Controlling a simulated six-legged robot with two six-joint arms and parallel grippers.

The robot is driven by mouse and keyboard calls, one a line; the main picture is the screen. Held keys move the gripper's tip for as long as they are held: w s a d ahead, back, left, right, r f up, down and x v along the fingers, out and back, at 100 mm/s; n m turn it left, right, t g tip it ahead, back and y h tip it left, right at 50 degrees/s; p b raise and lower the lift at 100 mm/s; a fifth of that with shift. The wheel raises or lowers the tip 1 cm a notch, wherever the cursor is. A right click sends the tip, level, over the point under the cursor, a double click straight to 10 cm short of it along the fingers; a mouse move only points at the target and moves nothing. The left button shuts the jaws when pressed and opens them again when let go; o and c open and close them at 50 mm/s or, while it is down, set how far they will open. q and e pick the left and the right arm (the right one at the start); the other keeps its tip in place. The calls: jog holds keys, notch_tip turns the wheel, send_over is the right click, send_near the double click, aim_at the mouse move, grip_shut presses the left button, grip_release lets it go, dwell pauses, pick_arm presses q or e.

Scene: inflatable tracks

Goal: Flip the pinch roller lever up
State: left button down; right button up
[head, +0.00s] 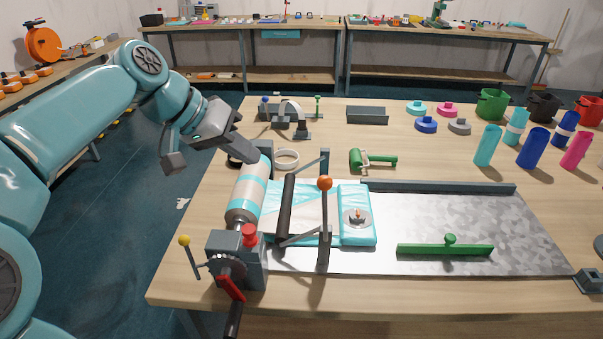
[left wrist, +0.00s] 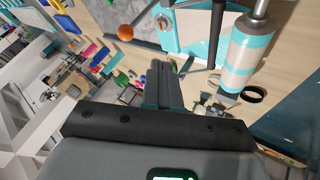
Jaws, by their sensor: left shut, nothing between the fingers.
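The pinch roller lever is a dark upright bar with an orange ball knob (head: 325,183) at its top. It belongs to a frame with a dark roller (head: 285,210) lying across the teal and white sheet (head: 355,212). The orange knob also shows in the left wrist view (left wrist: 125,33). My left gripper (head: 254,155) is shut and empty, above the far end of the striped film roll (head: 246,195), to the left of and beyond the knob, apart from it. Its closed fingers show in the left wrist view (left wrist: 163,75). My right gripper is in neither view.
A crank unit with a red knob (head: 249,235) stands at the roll's near end. A green bar (head: 445,249) lies on the grey plate (head: 480,215). A green hand roller (head: 373,159) and white tape ring (head: 286,158) lie behind.

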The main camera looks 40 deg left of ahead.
pick_arm(q)
jog(key=shift+d+f, duration=0.1)
jog(key=shift+d, duration=0.05)
jog(key=w+d+f+p, duration=0.1)
jog(key=w+d+f, duration=0.5)
jog(key=w, duration=0.1)
jog(key=shift+d+f+p, duration=0.35)
jog(key=shift+p, duration=0.05)
dwell(0.3)
